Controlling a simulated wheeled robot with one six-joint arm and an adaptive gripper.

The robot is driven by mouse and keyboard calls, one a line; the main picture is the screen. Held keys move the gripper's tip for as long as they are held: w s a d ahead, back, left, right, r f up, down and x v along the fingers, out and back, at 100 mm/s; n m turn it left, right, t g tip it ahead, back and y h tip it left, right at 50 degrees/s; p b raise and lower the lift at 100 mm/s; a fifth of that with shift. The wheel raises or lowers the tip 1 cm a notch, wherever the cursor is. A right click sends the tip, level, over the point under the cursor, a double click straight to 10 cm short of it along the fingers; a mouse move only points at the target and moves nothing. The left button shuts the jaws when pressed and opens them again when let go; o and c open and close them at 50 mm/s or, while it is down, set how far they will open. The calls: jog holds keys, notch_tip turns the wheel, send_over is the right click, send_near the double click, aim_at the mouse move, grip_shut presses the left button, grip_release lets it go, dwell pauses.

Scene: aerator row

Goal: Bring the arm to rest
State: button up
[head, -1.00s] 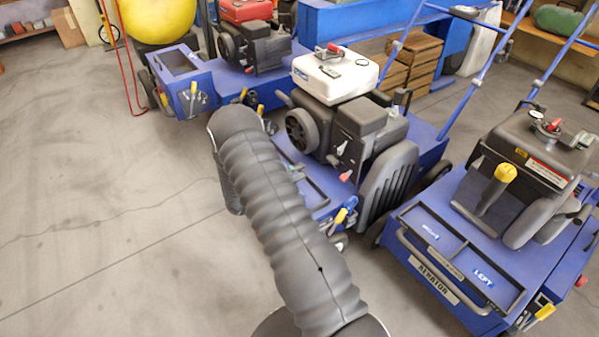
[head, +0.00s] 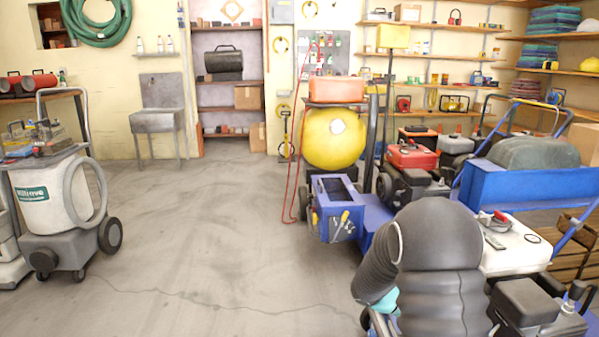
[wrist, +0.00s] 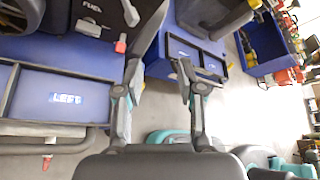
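My gripper (wrist: 157,92) shows in the wrist view with its two fingers apart and nothing held between them. My arm (head: 430,265) is bent in the lower right of the head view, in front of the machines; it hides my gripper there. In the wrist view a blue aerator deck with a "LEFT" label (wrist: 66,98) lies at the left, and another blue deck with a black frame (wrist: 190,55) lies beyond the fingers. I cannot tell the gap between the fingers and these decks.
In the head view, a blue machine with a yellow ball-shaped tank (head: 335,150) stands right of centre. A white engine tank (head: 515,250) is close beside my arm. A grey wheeled vacuum (head: 60,205) stands at left. The floor (head: 220,230) between is clear.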

jog(key=s+a+r+m+t+y, duration=0.4)
jog(key=s+a+r+m+y, duration=0.2)
jog(key=s+a+r+m, duration=0.2)
jog(key=s+a+r+m+t+y, duration=0.4)
jog(key=s+a+r+m+y, duration=0.3)
jog(key=s+a+m, duration=0.5)
jog(key=shift+s+r+m+t, duration=0.3)
jog(key=shift+s+r+m, duration=0.25)
jog(key=shift+s+m, duration=0.85)
jog(key=shift+w+m, duration=0.3)
